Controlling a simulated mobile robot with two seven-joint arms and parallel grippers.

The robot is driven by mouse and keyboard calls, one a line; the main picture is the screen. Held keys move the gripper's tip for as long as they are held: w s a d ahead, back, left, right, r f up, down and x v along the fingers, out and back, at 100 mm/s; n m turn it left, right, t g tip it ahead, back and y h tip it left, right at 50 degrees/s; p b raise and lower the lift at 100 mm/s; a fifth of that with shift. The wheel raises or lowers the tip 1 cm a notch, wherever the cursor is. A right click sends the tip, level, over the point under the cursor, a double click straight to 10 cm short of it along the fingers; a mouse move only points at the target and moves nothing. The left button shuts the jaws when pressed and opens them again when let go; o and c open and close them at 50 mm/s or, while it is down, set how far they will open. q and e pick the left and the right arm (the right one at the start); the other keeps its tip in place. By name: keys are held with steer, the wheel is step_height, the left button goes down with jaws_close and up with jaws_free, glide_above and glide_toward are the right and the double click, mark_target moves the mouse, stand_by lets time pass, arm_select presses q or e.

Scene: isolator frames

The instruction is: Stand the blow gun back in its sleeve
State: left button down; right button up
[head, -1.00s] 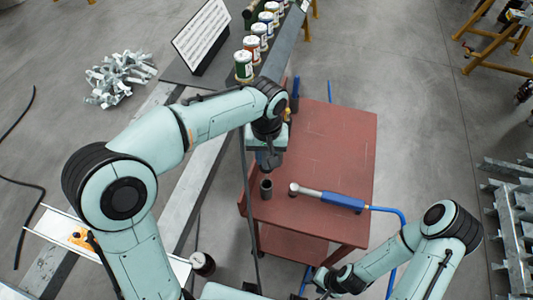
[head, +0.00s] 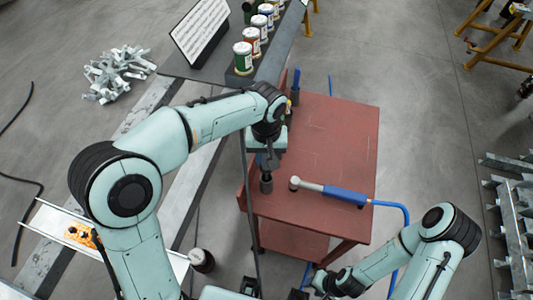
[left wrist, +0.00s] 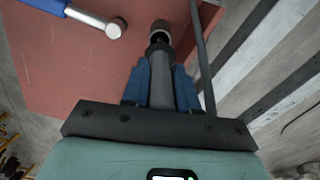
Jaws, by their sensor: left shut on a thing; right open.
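My left gripper (head: 267,166) is shut on a dark grey cylindrical tool, which I take as the blow gun (left wrist: 162,80). It sits between the blue fingers in the left wrist view and points down toward the table. The sleeve (head: 266,186) is a short dark upright tube near the left edge of the red table (head: 330,150). It also shows in the left wrist view (left wrist: 160,29), just beyond the tool's end. I cannot tell whether the tip is inside the mouth or just short of it. My right gripper (head: 318,288) is open, low at the bottom edge, away from the table top.
A blue-handled tool (head: 345,195) with a round metal head lies on the table right of the sleeve, with a blue hose (head: 403,212). A dark upright line (head: 248,210) runs beside the table's left edge. The table's middle is clear. Several cans (head: 243,58) stand behind.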

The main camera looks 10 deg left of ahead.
mark_target(267, 167)
arm_select(q)
steer(key=shift+f+b, duration=1.65)
steer(key=shift+f, duration=1.4)
arm_select(e)
steer(key=f, duration=0.1)
steer(key=s+f, duration=0.2)
steer(key=f, duration=0.1)
arm_select(q)
steer(key=c, duration=0.8)
jaws_free()
steer(key=shift+r, duration=0.15)
step_height(267, 167, up, 13)
steer(key=shift+r+p, duration=0.1)
steer(key=shift+p, duration=1)
arm_select(e)
steer(key=shift+w+r, duration=0.3)
steer(key=shift+r, duration=0.3)
steer(key=shift+w+r, duration=0.25)
steer(key=shift+r, duration=0.35)
steer(key=shift+s, duration=0.1)
